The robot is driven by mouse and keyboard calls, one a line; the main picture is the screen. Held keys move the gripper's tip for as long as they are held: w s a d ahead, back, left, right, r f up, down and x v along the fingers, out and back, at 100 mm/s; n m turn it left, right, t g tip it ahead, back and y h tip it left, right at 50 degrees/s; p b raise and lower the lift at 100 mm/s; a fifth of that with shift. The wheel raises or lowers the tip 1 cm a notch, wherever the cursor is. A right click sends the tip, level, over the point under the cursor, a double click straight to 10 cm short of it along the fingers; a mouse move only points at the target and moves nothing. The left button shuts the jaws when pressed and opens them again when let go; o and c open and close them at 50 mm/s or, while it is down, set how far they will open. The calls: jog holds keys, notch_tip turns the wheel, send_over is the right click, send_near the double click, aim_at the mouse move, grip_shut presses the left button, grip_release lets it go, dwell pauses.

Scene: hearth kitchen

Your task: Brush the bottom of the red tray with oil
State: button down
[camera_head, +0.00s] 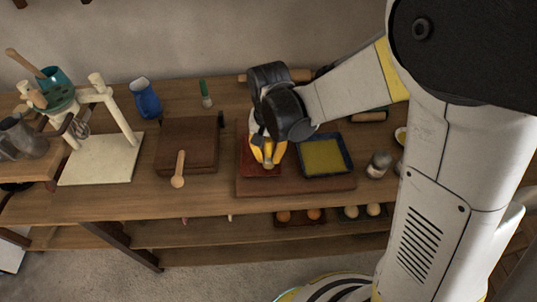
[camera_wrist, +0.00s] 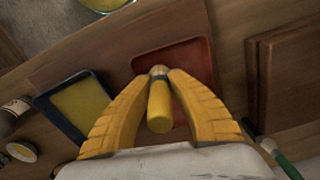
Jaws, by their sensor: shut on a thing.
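The red tray (camera_head: 246,166) lies on a brown board (camera_head: 300,186) on the wooden table; it also shows in the wrist view (camera_wrist: 196,58). My gripper (camera_head: 267,160) is over the red tray, pointing down. Its yellow fingers, seen in the wrist view (camera_wrist: 160,80), are shut on a brush with a yellow handle (camera_wrist: 160,108) and a pale metal-like band.
A brown block (camera_head: 188,143) with a wooden spoon (camera_head: 179,170) is left of the red tray. A small jar (camera_head: 378,164) is right of the blue tray. A cream stand (camera_head: 105,160) is far left.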

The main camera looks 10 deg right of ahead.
jog(key=shift+f+b, duration=0.35)
jog(key=shift+f, duration=0.15)
jog(key=shift+r, duration=0.1)
jog(key=shift+w+d+r, duration=0.1)
jog(key=shift+w, duration=0.95)
jog(key=shift+w+d, duration=0.1)
jog(key=shift+w, duration=0.95)
